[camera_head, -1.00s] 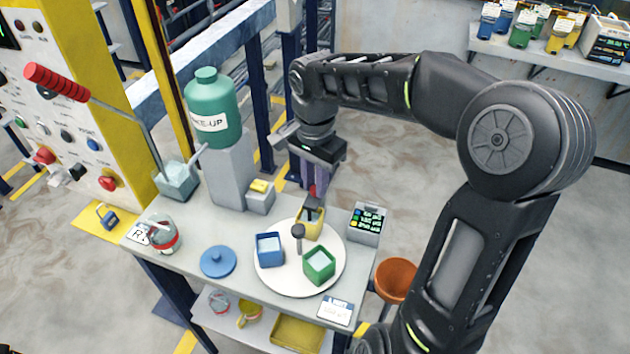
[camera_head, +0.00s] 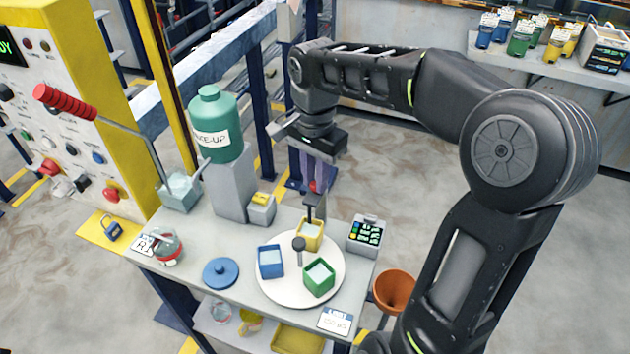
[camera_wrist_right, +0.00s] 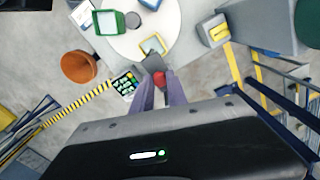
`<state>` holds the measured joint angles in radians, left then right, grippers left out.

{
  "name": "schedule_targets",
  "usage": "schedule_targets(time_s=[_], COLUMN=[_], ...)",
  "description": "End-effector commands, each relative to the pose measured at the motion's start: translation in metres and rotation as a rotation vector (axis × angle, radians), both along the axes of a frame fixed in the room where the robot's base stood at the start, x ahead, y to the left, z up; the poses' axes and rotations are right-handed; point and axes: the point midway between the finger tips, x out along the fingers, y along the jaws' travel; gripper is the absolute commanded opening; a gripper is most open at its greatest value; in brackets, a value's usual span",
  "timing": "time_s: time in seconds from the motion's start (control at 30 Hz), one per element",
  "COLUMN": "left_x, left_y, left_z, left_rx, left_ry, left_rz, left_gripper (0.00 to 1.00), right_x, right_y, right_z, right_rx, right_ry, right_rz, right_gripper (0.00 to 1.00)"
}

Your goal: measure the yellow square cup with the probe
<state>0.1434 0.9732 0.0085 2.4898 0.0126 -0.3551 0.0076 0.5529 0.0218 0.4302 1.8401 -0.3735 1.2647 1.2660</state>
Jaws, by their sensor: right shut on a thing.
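The yellow square cup (camera_head: 310,245) stands at the back of a round white turntable (camera_head: 275,292), with pale contents. It also shows in the right wrist view (camera_wrist_right: 152,46). My right gripper (camera_head: 315,184) is above the cup, its purple fingers shut on the probe, which has a red part (camera_head: 313,187) and a dark lower part (camera_head: 311,206). The probe points down at the cup; I cannot tell whether its tip is inside. In the right wrist view the probe (camera_wrist_right: 155,63) partly covers the cup. My left gripper is not in view.
A blue cup (camera_head: 270,270), a green cup (camera_head: 319,291) and a dark-topped knob (camera_head: 299,244) share the turntable. A meter with a lit screen (camera_head: 366,233) stands to the right. A grey block with a yellow top (camera_head: 261,210) and a green bottle (camera_head: 214,125) stand behind left.

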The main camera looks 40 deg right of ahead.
Motion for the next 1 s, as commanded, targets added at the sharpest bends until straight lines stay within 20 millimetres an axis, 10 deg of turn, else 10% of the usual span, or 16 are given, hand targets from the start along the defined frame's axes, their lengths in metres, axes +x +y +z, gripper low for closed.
schedule_targets(time_s=[0.2, 0.23, 0.47, 1.0], left_x=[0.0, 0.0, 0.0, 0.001], left_y=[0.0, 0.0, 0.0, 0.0], left_z=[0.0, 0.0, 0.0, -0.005], left_rx=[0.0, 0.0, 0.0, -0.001], left_ry=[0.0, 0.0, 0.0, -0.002], left_rz=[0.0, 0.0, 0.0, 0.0], left_gripper=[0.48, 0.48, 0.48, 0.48], right_x=[0.002, 0.002, 0.002, 0.002], right_y=[-0.001, -0.001, -0.001, 0.0], right_z=[0.004, 0.004, 0.003, 0.025], right_rx=[-0.004, -0.004, -0.002, -0.002], right_ry=[-0.012, -0.012, -0.009, -0.01], right_rz=[-0.001, -0.001, -0.001, -0.001], right_gripper=[0.0, 0.21, 0.4, 0.41])
